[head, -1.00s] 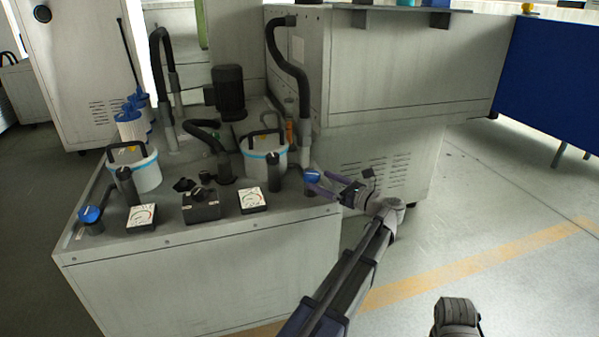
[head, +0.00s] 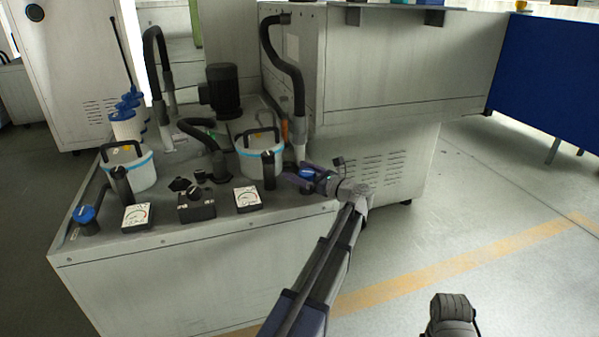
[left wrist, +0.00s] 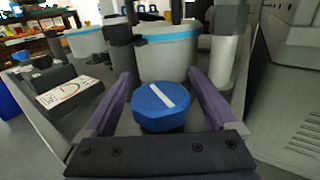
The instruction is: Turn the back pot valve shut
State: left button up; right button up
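A blue valve knob (head: 307,173) stands at the machine's right front corner, beside the right-hand white pot (head: 259,160). In the left wrist view the knob (left wrist: 160,107) is blue and faceted, with a white bar running slantwise across its top. My left gripper (head: 298,172) is at this knob. Its two purple fingers stand on either side of the knob, open, with visible gaps. A second blue valve knob (head: 86,214) is at the machine's left front corner, near the left-hand pot (head: 141,168).
Gauges (head: 248,197) and a dark switch box (head: 196,208) lie along the machine top's front edge. A dark hose (head: 287,62) and pale pipe (head: 299,140) rise behind the knob. A large grey cabinet (head: 410,80) stands close behind. Floor to the right is clear.

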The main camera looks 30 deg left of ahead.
pick_arm(q)
jog(key=c, duration=1.3)
jog(key=shift+t, duration=0.3)
jog(key=shift+m+t, duration=0.7)
jog(key=m+t+h, duration=0.2)
jog(key=t, duration=0.1)
jog(key=m+t, duration=0.1)
jog(key=t, duration=0.1)
jog(key=shift+w+d+m+h, duration=0.2)
jog(key=shift+w+m+h, duration=0.1)
jog(key=shift+h, duration=0.1)
jog(key=m+t+h, duration=0.2)
jog(key=t, duration=0.1)
jog(key=w+m+t+h, duration=0.1)
jog(key=m+h, duration=0.1)
jog(key=shift+d+t, duration=0.35)
jog(key=shift+t, duration=0.05)
jog(key=shift+w+d+m+t+h, duration=0.15)
jog(key=shift+m+t+h, duration=0.5)
jog(key=shift+h, duration=0.35)
jog(key=shift+w+d+m+t+h, duration=0.15)
jog(key=shift+m+t+h, duration=0.3)
jog(key=shift+m+h, duration=0.45)
jog(key=shift+d, duration=0.1)
jog(key=o, duration=1.4)
